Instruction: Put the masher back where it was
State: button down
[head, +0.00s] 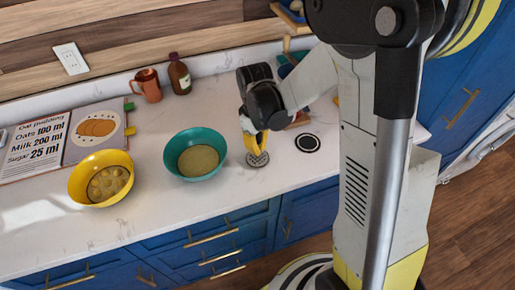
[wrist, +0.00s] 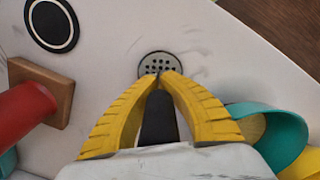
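The masher has a round grey perforated head (head: 257,159) and a dark handle (wrist: 158,120). My gripper (head: 255,143) is shut on the handle, its yellow fingers on either side of it in the wrist view (wrist: 160,78). The masher is about upright, head down, over the counter between the teal bowl (head: 168,158) and a black round disc with a pale ring (head: 308,143). The disc also shows at the upper left in the wrist view (wrist: 52,24). I cannot tell whether the masher head touches the counter.
The teal bowl holds a beige mass. A yellow bowl (head: 75,185) with round lumps stands further left, near an open recipe book (head: 40,148). An orange mug (head: 149,86) and brown bottle (head: 179,76) stand behind. A red thing on a wooden block (wrist: 62,98) is close to my gripper.

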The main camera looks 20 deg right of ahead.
jog(key=shift+f, duration=0.2)
jog(key=c, duration=1.6)
grip_release()
notch_tip(320, 180, up, 13)
jog(key=p, duration=0.3)
jog(key=shift+w+a+f, duration=0.1)
jog(key=shift+f, duration=0.05)
jog(key=shift+s+r+m+t, duration=1.25)
jog(key=shift+s+r, duration=0.2)
jog(key=shift+s, duration=0.7)
jog(key=shift+s+r+m+t, duration=1.3)
jog(key=shift+s+r, duration=0.1)
jog(key=shift+s, duration=0.75)
jog(key=shift+s+r+m+t, duration=1.25)
jog(key=shift+s+r, duration=0.2)
jog(key=shift+s, duration=0.7)
